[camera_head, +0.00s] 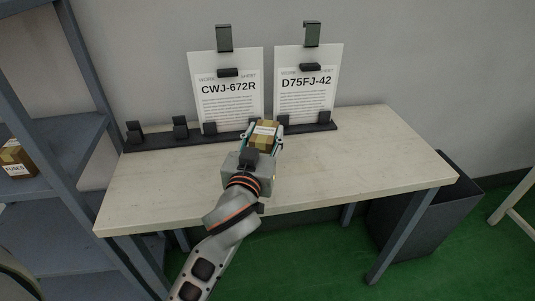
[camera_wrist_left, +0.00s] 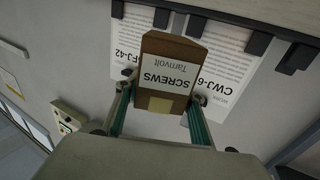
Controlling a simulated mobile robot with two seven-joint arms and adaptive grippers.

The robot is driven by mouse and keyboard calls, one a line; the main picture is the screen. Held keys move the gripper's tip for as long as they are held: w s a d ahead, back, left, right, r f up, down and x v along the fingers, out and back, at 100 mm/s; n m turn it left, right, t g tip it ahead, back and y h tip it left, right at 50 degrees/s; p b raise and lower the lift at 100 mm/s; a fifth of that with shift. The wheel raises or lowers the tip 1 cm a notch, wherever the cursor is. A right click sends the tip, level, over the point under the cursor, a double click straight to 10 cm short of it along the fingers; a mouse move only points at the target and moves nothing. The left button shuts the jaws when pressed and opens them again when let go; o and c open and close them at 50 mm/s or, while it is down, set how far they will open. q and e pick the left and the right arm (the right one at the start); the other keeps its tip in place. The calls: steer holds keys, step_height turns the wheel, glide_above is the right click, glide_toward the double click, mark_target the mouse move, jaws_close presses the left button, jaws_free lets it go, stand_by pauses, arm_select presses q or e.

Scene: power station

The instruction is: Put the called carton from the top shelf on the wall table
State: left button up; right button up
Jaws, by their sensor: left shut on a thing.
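My left gripper (camera_head: 263,139) is shut on a small brown carton (camera_head: 264,130) over the back middle of the wall table (camera_head: 340,165). In the left wrist view the carton (camera_wrist_left: 168,78) sits between the fingers of my left gripper (camera_wrist_left: 160,112), and its white label reads "SCREWS Tamvolt". I cannot tell whether the carton touches the table top. Two work sheets stand behind it, CWJ-672R (camera_head: 228,105) on the left and D75FJ-42 (camera_head: 307,100) on the right. My right gripper does not show.
A dark rail (camera_head: 160,140) with clips runs along the table's back edge. A blue-grey shelf rack (camera_head: 85,125) stands at the left, with a carton labelled FUSES (camera_head: 15,160) on it. A dark bin (camera_head: 425,215) stands by the table's right end. The table's front and right are clear.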

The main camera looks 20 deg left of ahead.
arm_select(q)
steer(key=shift+f, duration=0.45)
step_height(320, 180, down, 3)
steer(key=shift+f+b, duration=0.2)
steer(key=shift+b, duration=0.6)
steer(key=shift+f+b, duration=0.35)
steer(key=shift+f, duration=0.35)
steer(key=shift+r, duration=0.15)
steer(key=shift+f, duration=0.2)
steer(key=o, duration=1.3)
steer(key=shift+o, duration=0.2)
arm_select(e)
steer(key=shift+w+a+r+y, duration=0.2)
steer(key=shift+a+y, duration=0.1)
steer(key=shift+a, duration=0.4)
